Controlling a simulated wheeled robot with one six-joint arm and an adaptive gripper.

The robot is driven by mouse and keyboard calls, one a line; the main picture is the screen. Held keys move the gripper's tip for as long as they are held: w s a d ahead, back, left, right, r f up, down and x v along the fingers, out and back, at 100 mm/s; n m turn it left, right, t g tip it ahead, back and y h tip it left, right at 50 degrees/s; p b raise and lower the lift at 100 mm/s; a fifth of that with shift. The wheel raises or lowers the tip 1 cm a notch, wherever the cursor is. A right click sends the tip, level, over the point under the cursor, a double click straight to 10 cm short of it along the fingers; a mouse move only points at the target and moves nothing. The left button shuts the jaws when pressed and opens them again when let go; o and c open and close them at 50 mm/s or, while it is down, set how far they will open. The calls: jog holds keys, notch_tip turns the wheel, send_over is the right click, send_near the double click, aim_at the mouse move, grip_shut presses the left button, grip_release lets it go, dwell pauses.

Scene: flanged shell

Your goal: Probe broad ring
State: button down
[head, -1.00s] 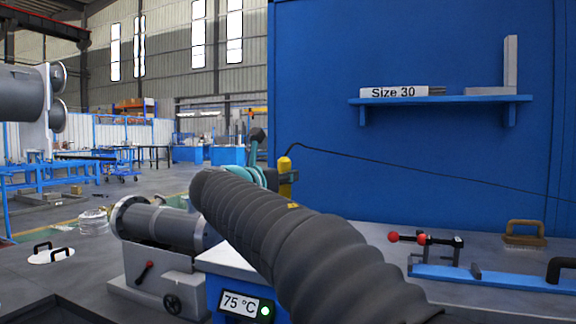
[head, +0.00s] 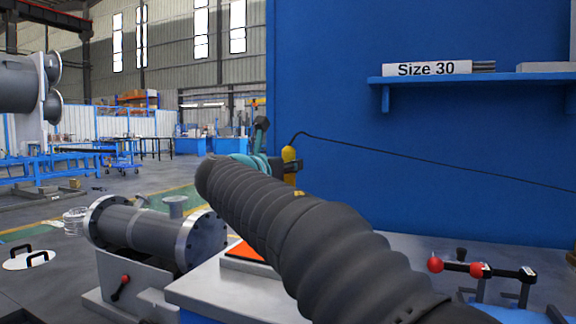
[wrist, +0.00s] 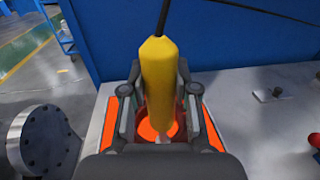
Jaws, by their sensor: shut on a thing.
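My gripper (wrist: 160,78) is shut on a yellow probe (wrist: 160,85) with a dark cable leaving its top. In the head view the gripper (head: 290,172) and the probe (head: 289,155) show small beyond my dark ribbed arm. Below the probe in the wrist view lies an orange plate (wrist: 109,122) on a pale bench top, with a round orange shape (wrist: 175,124) in its middle, partly hidden by the probe. I cannot tell whether this is the broad ring. The plate (head: 243,252) shows partly in the head view. The probe tip's contact is unclear.
A grey flanged shell (head: 150,228) lies on a stand to the left; its flange (wrist: 45,138) shows in the wrist view. A blue wall stands behind, with a shelf (head: 470,78) bearing a "Size 30" block (head: 428,69). A red-knobbed clamp (head: 478,270) is at right.

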jog(key=shift+f+b, duration=3.1)
jog(key=shift+b, duration=0.15)
jog(key=shift+f+b, duration=0.35)
jog(key=shift+f, duration=0.3)
jog(key=shift+r, duration=0.15)
notch_tip(320, 180, up, 7)
jog(key=p, duration=0.7)
jog(key=shift+p, duration=0.4)
jog(key=shift+s, duration=0.1)
dwell(1.0)
